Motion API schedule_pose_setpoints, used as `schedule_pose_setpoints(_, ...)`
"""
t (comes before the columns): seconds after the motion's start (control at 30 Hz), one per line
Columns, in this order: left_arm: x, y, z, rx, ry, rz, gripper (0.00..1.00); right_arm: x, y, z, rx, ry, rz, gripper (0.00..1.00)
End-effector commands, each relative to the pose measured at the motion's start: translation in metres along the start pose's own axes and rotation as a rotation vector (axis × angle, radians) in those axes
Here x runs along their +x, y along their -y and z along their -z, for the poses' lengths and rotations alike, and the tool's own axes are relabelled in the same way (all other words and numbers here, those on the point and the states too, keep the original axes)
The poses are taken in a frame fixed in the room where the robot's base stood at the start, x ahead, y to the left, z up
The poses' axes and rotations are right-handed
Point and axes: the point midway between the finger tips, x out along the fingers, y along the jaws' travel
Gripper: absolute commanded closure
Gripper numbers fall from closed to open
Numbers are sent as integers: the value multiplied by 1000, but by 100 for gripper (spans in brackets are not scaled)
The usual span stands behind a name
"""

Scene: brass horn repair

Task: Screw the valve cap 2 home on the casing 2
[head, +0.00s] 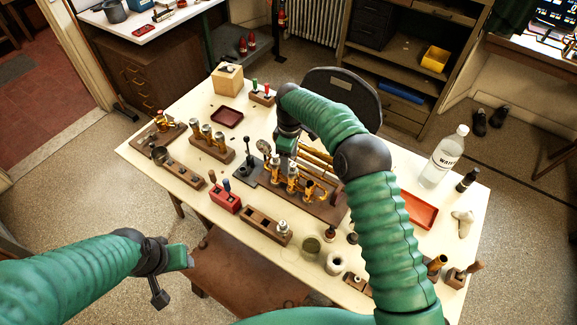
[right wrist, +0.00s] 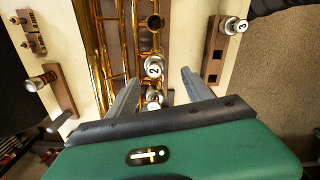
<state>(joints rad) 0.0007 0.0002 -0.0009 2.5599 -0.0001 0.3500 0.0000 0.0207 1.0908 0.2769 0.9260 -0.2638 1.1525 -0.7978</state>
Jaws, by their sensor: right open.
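The valve cap 2 (right wrist: 153,68), a silver knob marked "2", sits on the brass horn's middle casing, casing 2 (head: 292,182). I cannot tell how far it is screwed down. My right gripper (right wrist: 160,78) is open, with its fingers on either side of the cap and apart from it. In the head view the right gripper (head: 286,146) hangs over the horn, and my arm partly hides it. My left gripper (head: 186,258) is off the table's front left edge; its jaws are not clear.
Another silver cap (right wrist: 154,98) sits close by in the row, and an open casing (right wrist: 154,22) is at the other end. A cap marked "3" (right wrist: 237,26) stands on a wooden block at right. Several tool blocks, a red tray (head: 418,211) and a water bottle (head: 443,158) surround the horn.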

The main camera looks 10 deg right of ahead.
Motion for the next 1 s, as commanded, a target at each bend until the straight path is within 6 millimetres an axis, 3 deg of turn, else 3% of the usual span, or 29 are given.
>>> schedule_pose_setpoints(0.1,-6,0,1,1,0,0,53,26,-2,-4,3,2,5,41)
schedule_pose_setpoints(0.3,-8,-1,2,2,0,-1,53,50,0,1,3,4,-2,41)
schedule_pose_setpoints(0.6,-8,0,2,1,0,0,53,54,2,4,3,6,-5,41)
schedule_pose_setpoints(1.0,-8,-1,2,2,0,0,53,55,-1,-2,3,5,0,93)
